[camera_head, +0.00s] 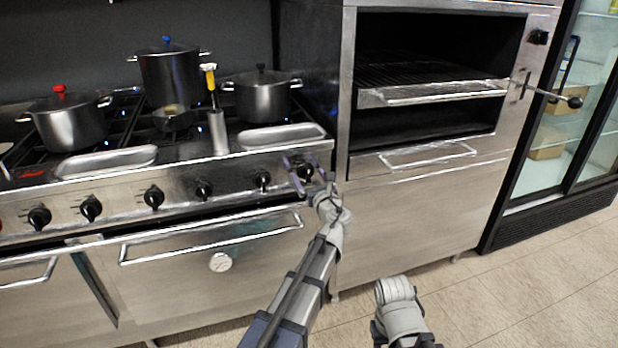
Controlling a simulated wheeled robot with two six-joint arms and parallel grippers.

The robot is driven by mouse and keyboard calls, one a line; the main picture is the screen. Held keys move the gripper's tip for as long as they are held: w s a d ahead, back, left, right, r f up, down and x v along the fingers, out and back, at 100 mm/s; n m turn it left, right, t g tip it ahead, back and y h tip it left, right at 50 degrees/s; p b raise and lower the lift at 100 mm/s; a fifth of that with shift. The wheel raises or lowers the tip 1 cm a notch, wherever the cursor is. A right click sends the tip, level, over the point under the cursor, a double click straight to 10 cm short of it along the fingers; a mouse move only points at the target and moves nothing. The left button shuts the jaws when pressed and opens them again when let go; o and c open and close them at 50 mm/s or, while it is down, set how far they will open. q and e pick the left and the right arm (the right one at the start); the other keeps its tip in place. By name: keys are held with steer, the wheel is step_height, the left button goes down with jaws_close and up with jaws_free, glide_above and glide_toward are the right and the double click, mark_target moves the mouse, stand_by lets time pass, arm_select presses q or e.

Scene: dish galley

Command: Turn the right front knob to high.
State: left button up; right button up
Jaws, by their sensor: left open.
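The stove front carries a row of black knobs. The rightmost knob (305,172) sits near the right end of the steel panel. My left gripper (306,174) is open in front of it, with its purple-grey fingers on either side of the knob. I cannot tell whether the fingers touch it. The knob's pointer and setting marks are too small to read. Another knob (262,181) is just to its left. Part of my right arm shows at the bottom centre; its gripper fingers are not visible.
A yellow-handled utensil stands in a steel cylinder (218,132). An oven handle (210,235) juts out below the knobs. A broiler cabinet (420,205) stands to the right. The floor (520,290) at lower right is clear.

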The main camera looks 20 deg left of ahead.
arm_select(q)
steer(key=shift+w+a, duration=0.1)
steer(key=shift+c, duration=0.2)
steer(key=c, duration=1.3)
steer(key=n, duration=1.5)
steer(key=shift+n, duration=0.4)
steer(key=n, duration=0.5)
